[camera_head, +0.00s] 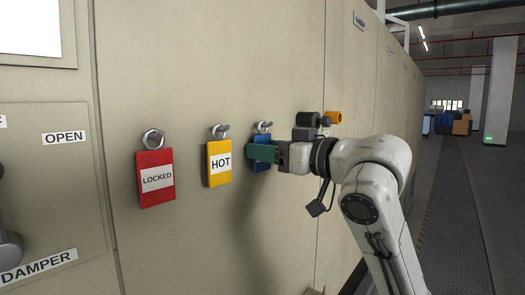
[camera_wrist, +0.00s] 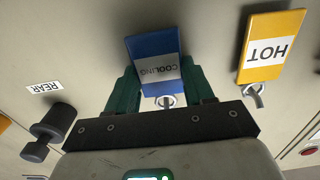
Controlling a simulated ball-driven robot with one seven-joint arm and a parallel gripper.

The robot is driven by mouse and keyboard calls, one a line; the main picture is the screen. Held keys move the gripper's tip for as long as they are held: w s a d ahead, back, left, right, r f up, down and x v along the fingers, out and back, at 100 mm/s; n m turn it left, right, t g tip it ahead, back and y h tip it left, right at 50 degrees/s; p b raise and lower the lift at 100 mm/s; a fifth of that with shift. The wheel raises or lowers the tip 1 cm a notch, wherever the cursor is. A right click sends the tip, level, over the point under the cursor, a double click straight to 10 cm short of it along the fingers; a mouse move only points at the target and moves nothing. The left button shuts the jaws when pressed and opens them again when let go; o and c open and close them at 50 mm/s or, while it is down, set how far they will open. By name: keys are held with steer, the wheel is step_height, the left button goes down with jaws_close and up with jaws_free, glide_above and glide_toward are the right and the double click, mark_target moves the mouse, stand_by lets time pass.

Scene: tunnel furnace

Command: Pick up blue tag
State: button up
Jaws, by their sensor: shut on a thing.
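The blue tag (camera_head: 262,141) hangs at a hook on the beige panel, right of the yellow tag, and is partly hidden by my gripper. In the wrist view the blue tag (camera_wrist: 153,52) reads COOLING upside down and sits between my green fingers. My gripper (camera_head: 263,153) reaches in from the right and is shut on the blue tag, a finger on each side. In the wrist view my gripper (camera_wrist: 160,88) shows both fingers at the tag's side edges. The metal hook (camera_wrist: 166,101) shows at the tag's holed end.
A yellow HOT tag (camera_head: 219,163) hangs close left of the blue one, and a red LOCKED tag (camera_head: 155,178) further left. A black knob (camera_wrist: 47,132) by a REAR label sticks out. An orange ring-shaped part (camera_head: 333,117) is behind my wrist. The aisle lies right.

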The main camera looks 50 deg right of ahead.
steer(key=shift+c, duration=0.2)
steer(key=s+d+b, duration=0.1)
steer(key=s+b, duration=1.5)
steer(key=s, duration=2.9)
steer(key=shift+d+r, duration=0.3)
